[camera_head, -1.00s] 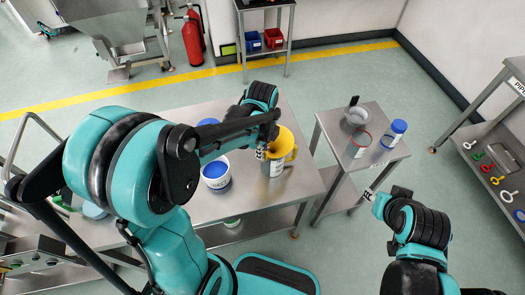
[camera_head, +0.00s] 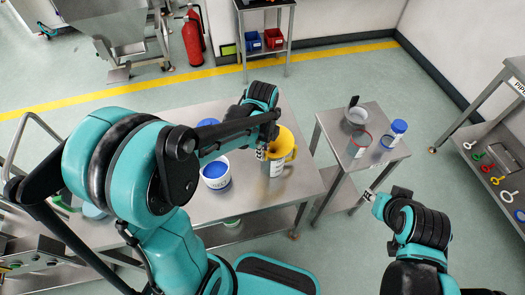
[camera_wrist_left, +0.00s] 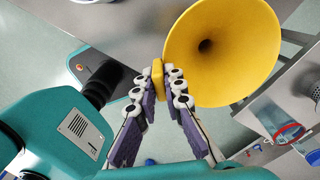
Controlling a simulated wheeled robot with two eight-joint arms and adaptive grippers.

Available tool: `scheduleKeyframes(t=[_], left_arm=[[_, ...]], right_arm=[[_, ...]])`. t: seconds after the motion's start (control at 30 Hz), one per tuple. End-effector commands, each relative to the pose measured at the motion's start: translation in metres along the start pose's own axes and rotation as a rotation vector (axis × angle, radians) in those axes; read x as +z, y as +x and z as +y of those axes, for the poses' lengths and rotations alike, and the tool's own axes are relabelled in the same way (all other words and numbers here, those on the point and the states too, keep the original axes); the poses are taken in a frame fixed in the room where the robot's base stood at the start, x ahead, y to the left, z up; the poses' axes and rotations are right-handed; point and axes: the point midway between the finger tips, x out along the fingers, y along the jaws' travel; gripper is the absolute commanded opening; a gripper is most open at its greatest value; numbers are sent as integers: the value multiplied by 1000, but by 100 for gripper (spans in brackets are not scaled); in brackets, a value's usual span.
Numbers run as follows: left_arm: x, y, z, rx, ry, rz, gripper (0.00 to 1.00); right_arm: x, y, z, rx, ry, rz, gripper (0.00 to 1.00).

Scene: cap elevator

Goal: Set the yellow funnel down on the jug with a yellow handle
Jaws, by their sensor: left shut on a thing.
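The yellow funnel (camera_head: 283,141) is over the mouth of the grey jug (camera_head: 275,168) near the right end of the long steel table. The jug's yellow handle (camera_head: 293,155) sticks out at its right. My left gripper (camera_head: 262,152) is at the funnel's left side. In the left wrist view, my left gripper (camera_wrist_left: 157,80) is shut on a small yellow tab at the rim of the funnel (camera_wrist_left: 220,62), whose wide mouth faces the camera. I cannot tell whether the funnel rests on the jug. My right gripper (camera_head: 368,194) is empty near the small table; its jaws are too small to read.
Left of the jug stands a white tub (camera_head: 216,177) with blue contents or lid; another blue-topped tub (camera_head: 208,122) is behind. The small steel table (camera_head: 375,165) holds a grey vessel (camera_head: 355,117), a red-rimmed container (camera_head: 359,145) and a blue-lidded jar (camera_head: 396,134). A floor gap separates the tables.

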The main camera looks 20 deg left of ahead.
Motion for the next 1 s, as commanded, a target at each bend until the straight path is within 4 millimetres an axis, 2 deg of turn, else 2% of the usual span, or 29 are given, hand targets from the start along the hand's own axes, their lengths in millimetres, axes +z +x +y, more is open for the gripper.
scheduleKeyframes(t=[1.0], left_arm=[[0, 6, 0, 0, 0, 0, 0]], right_arm=[[3, 4, 0, 0, 0, 0, 34]])
